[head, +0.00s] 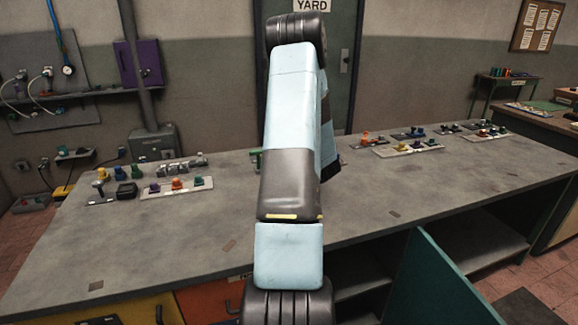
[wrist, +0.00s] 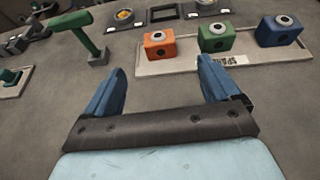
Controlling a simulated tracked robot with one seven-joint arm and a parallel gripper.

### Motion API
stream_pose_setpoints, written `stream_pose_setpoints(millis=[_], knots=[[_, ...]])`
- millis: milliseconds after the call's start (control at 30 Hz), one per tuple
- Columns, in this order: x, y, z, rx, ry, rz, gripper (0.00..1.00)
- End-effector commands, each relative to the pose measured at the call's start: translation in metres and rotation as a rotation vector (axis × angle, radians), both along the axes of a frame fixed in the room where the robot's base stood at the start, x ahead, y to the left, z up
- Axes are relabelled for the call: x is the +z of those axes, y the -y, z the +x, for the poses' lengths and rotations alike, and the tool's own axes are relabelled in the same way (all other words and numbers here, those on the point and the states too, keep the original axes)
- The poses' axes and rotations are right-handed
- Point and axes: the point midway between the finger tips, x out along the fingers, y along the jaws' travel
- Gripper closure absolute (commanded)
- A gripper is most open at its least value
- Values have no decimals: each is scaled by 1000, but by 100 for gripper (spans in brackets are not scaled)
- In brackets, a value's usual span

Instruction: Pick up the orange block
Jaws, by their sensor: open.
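The orange block (wrist: 159,43), with a pale round piece on top and a dark hole in its front, sits at the left end of a pale tray (wrist: 188,68) in the wrist view. A green block (wrist: 215,38) and a blue block (wrist: 279,31) stand to its right on the same tray. My gripper (wrist: 162,68) is open and empty, its two blue fingers apart. The orange block appears beyond the fingertips, between their directions, and no contact shows. In the head view my arm hides the gripper.
A green T-shaped piece (wrist: 83,33) stands left of the tray in the wrist view. In the head view, the grey bench (head: 180,240) carries a left tray (head: 150,193) and a right tray (head: 400,152) of coloured blocks. The bench's front left is mostly clear.

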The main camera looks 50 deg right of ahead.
Motion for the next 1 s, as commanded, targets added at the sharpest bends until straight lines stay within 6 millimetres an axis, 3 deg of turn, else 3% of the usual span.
stream_pose_setpoints(millis=[400, 767, 1000], knots=[[-26, 26, 55, 1, 0, 0, 11], [-36, 35, 77, 3, 1, 1, 11], [-48, 47, 105, 3, -1, 1, 11]])
